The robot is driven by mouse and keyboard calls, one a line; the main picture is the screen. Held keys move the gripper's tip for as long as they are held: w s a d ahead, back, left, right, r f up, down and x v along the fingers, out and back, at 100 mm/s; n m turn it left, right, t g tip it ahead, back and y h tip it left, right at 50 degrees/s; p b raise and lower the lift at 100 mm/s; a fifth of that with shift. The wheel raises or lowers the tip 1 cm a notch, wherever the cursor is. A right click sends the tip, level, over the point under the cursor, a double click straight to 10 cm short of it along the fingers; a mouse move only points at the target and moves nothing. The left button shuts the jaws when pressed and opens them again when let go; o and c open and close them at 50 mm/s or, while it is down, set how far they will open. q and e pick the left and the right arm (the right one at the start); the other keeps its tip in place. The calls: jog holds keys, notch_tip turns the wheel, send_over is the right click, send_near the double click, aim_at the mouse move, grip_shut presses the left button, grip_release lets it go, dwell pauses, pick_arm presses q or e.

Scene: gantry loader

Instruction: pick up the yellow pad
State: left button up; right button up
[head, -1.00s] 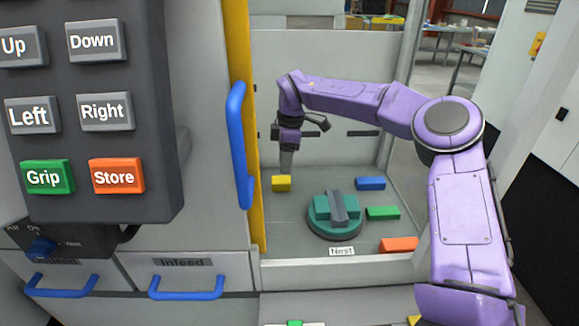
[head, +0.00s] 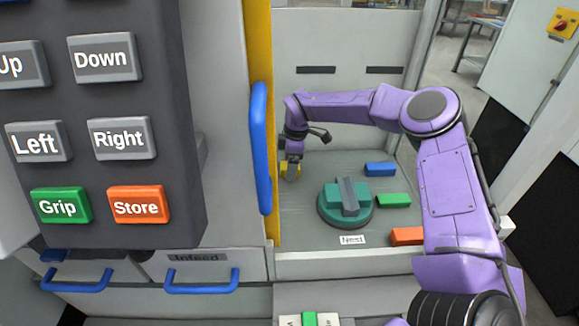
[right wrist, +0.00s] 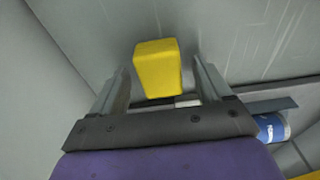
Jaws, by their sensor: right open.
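The yellow pad (head: 284,169) is a small block on the grey floor of the machine bay, at its left side near the yellow door edge. My right gripper (head: 291,176) is down at the pad and partly covers it in the head view. In the right wrist view the yellow pad (right wrist: 157,69) lies between the two open fingers (right wrist: 160,85), with a gap on each side. My left gripper is not in view.
A teal fixture (head: 345,203) on a round base stands right of the pad, behind the Nest label. Blue (head: 380,169), green (head: 393,200) and orange (head: 406,236) blocks lie further right. A blue door handle (head: 261,148) and button panel (head: 105,130) are at the left.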

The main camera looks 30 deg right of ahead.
jog(key=c, duration=1.2)
jog(key=shift+r, duration=0.1)
notch_tip(320, 180, up, 9)
jog(key=shift+r+b, duration=0.1)
jog(key=shift+b, duration=1.05)
jog(key=shift+r, duration=0.4)
